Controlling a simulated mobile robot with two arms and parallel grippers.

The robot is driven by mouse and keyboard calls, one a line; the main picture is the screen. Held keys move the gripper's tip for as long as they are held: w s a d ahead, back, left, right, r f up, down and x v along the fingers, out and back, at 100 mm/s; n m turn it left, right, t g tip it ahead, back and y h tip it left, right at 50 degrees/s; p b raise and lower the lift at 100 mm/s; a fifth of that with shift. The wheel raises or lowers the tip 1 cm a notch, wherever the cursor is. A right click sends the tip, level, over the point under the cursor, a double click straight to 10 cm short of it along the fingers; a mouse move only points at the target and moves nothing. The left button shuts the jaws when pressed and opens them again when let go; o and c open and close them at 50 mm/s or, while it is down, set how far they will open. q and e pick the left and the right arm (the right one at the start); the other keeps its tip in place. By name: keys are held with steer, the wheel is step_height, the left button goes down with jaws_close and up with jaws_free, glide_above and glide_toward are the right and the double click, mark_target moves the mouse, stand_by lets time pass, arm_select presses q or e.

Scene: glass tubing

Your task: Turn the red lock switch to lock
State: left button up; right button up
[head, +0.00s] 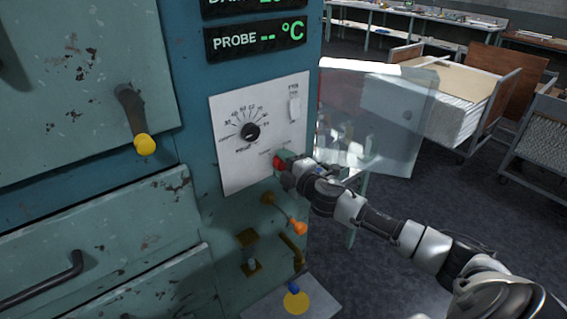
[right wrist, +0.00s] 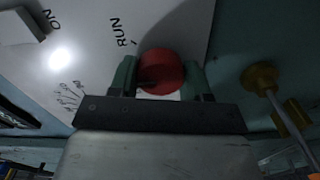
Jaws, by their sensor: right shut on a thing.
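The red lock switch (head: 278,162) sits low on the white control plate (head: 232,175) on the teal machine. In the right wrist view the red knob (right wrist: 161,71) lies between the two green fingers of my right gripper (right wrist: 160,76), which is shut on it. The word RUN (right wrist: 121,32) is printed on the plate beside the knob. In the head view my right gripper (head: 287,170) reaches the knob from the right and hides part of it. The LOCK marking cannot be made out. My left gripper is not in view.
A black dial (head: 250,131) and a white switch (head: 294,109) are on the same plate. Below are an orange-tipped lever (head: 299,228) and a yellow disc (head: 296,301). A clear panel (head: 375,115) stands behind my right arm. Carts (head: 470,90) stand farther back.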

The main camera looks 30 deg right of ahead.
steer(key=n, duration=0.4)
steer(key=shift+n, duration=0.3)
steer(key=shift+f+n+p, duration=0.15)
steer(key=shift+n+p, duration=0.25)
steer(key=shift+n, duration=1.6)
steer(key=o, duration=0.9)
steer(key=shift+o, duration=0.2)
steer(key=shift+s, duration=0.1)
steer(key=s+b, duration=0.3)
steer(key=s, duration=0.7)
steer(key=shift+s+d, duration=0.3)
steer(key=shift+d, duration=0.1)
